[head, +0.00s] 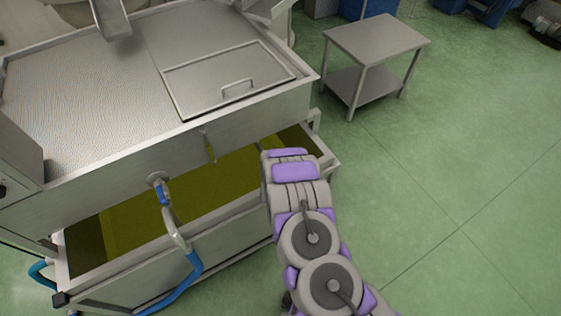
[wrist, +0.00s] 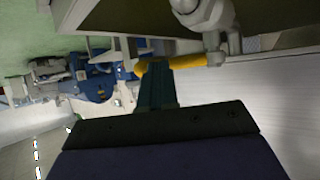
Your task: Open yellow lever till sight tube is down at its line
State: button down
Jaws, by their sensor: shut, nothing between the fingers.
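The yellow lever (wrist: 195,62) shows in the wrist view, lying roughly level beside a grey metal valve (wrist: 207,14). My gripper (wrist: 156,76) is shut and empty, its dark fingers reaching up to the lever's left part. I cannot tell whether they touch it. In the head view my arm hides the gripper, and I do not see the yellow lever there. A thin upright yellowish strip, apparently the sight tube (head: 210,147), is on the front wall of the steel tank (head: 130,150). Its line and level are too small to read.
Below the tank stands an open trough (head: 150,258) holding yellow-green liquid. A steel side table (head: 375,42) stands at the back right. The green floor on the right is clear.

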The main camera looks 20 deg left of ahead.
jog(key=w+n+g+y, duration=0.1)
jog(key=w+n+y, duration=0.1)
jog(key=n, duration=0.1)
jog(key=w+n+g+y, duration=0.1)
jog(key=w+n+y, duration=0.1)
jog(key=n+y, duration=0.1)
jog(key=shift+w+d+g+y, duration=0.1)
jog(key=shift+g+y, duration=0.2)
jog(key=shift+g, duration=0.1)
jog(key=shift+w+a, duration=0.2)
jog(key=shift+w, duration=0.1)
jog(key=shift+w+r, duration=0.15)
dwell(0.3)
jog(key=shift+r+p, duration=0.1)
jog(key=shift+p, duration=0.2)
